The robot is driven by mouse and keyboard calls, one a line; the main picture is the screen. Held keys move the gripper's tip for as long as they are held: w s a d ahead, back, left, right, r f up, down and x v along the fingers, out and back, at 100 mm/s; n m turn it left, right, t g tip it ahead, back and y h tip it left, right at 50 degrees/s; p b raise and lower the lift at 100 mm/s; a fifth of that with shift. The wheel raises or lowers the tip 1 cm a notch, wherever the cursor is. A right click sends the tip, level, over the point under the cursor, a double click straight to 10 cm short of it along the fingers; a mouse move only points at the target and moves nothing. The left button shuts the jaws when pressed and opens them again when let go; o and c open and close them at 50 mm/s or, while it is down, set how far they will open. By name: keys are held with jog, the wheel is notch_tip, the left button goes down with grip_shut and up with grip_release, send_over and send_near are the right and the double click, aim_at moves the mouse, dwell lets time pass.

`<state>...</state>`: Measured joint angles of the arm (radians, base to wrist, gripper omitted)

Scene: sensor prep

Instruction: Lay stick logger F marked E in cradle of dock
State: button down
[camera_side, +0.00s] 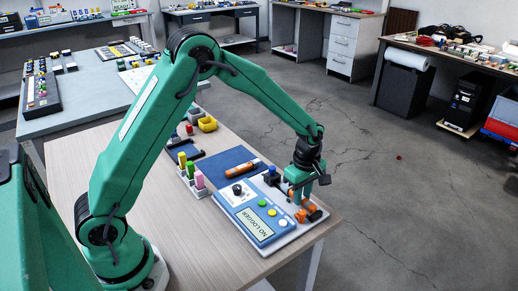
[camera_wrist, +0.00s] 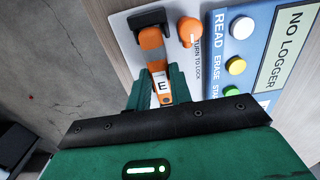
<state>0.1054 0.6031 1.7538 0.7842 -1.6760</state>
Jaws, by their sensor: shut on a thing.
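The stick logger (camera_wrist: 160,80), orange with a white label marked E, is between the green fingers of my gripper (camera_wrist: 160,92) in the wrist view. My gripper (camera_side: 299,196) is shut on it at the right end of the dock (camera_side: 283,236) in the side view. The logger's far orange end lies close to a black block (camera_wrist: 149,18) on the dock's pale base. I cannot tell whether the logger touches the cradle, which is partly hidden. The dock's display (camera_side: 256,225) reads NO LOGGER. An orange knob (camera_wrist: 189,30) stands beside the logger.
Another orange stick (camera_side: 243,169) lies on a blue mat (camera_side: 216,160). A white rack (camera_side: 191,186) of coloured sticks stands left of the dock. A yellow bin (camera_side: 207,124) is farther back. The table's front right edge is close to the dock.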

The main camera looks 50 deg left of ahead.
jog(key=shift+f, duration=0.55)
dwell(0.8)
jog(key=c, duration=0.9)
grip_release()
jog(key=shift+c, duration=0.2)
jog(key=shift+r, duration=0.8)
jog(key=shift+r, duration=2.85)
